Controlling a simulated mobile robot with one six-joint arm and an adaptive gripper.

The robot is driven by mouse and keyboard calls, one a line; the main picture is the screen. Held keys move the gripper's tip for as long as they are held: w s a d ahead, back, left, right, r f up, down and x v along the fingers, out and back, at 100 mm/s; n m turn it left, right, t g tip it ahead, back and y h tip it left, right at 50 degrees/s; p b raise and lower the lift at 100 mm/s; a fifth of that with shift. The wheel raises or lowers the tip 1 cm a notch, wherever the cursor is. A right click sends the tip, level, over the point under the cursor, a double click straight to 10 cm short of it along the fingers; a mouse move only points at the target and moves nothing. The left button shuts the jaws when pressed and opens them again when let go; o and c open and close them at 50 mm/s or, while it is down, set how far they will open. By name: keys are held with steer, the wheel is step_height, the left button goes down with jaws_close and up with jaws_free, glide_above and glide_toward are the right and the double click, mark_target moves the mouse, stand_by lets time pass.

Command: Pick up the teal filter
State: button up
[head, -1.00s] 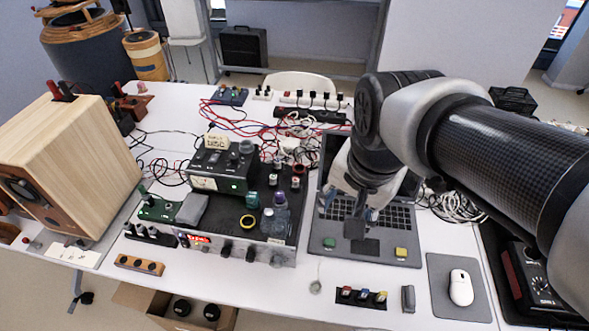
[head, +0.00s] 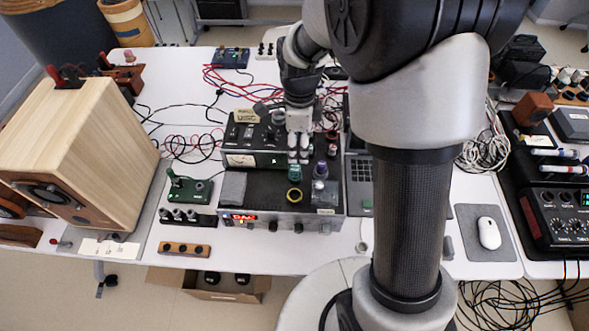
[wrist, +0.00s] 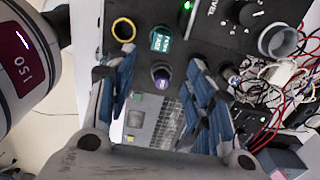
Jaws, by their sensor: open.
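The teal filter (head: 295,172), a small labelled cylinder, stands on the dark top of the amplifier unit in the head view. It also shows in the wrist view (wrist: 161,38), upper middle, beyond the fingertips. My gripper (head: 298,156) is over the unit, just behind the teal filter in the head view. In the wrist view its blue-padded fingers (wrist: 162,62) are spread wide with nothing held between them. A purple-topped knob or filter (wrist: 161,76) lies in the gap between the fingers in that view. The exact height above the unit is unclear.
A yellow ring (head: 294,195) is close to the teal filter. A black meter box (head: 257,140) stands behind, with cables around it. A wooden speaker (head: 85,150) is at left. A mouse (head: 489,233) lies at right.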

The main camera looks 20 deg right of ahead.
mark_target(298, 168)
step_height(298, 168, down, 10)
steer(key=b, duration=0.2)
steer(key=shift+b, duration=0.35)
steer(key=shift+c, duration=0.3)
steer(key=c, duration=1)
steer(key=shift+r, duration=0.15)
